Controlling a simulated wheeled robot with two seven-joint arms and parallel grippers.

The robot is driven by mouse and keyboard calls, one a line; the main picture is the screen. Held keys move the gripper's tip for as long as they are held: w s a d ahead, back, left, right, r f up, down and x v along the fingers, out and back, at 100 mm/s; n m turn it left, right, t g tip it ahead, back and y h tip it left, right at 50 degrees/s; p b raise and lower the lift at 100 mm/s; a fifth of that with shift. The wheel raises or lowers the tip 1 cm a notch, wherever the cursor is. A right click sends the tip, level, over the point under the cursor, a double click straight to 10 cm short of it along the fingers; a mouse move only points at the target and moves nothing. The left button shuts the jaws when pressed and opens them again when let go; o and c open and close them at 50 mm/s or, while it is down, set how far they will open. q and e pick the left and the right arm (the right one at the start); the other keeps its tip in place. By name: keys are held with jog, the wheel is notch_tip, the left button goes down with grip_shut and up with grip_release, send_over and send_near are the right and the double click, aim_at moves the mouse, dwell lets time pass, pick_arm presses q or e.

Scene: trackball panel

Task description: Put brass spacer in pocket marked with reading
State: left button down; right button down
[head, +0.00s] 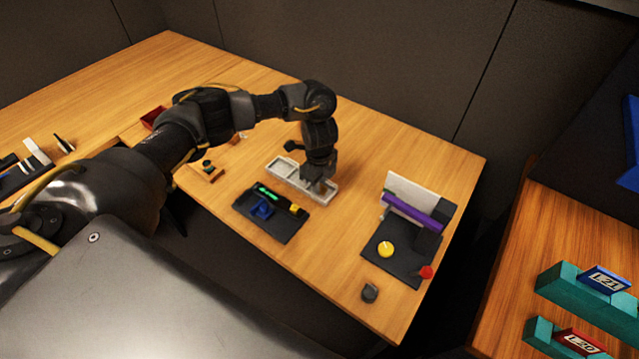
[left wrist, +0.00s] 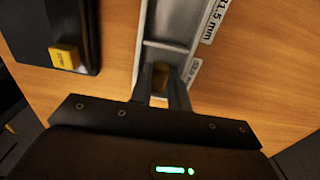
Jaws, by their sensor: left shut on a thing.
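My left gripper (head: 318,185) points down at the right end of a pale grey pocket tray (head: 283,168). In the left wrist view the fingers (left wrist: 163,88) are shut on the brass spacer (left wrist: 160,78), over or inside the tray's end pocket. I cannot tell whether the spacer touches the pocket floor. A black trackball panel (head: 285,229) has a lit green display (head: 267,191), a blue trackball (head: 262,209) and a yellow button (head: 295,208).
Right of the tray is a dark fixture (head: 400,262) with a purple cylinder (head: 412,212) and a yellow knob (head: 386,249). A small dark block (head: 369,292) lies near the front edge. A wooden block (head: 207,173) and a red bin (head: 153,117) are left. Teal holders (head: 570,290) stand on another table.

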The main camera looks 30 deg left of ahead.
pick_arm(q)
jog(key=shift+f, duration=0.15)
jog(key=shift+f, duration=0.15)
jog(key=c, duration=1.6)
grip_release()
jog(key=shift+r, duration=0.25)
notch_tip(320, 180, up, 12)
jog(key=shift+p, duration=0.45)
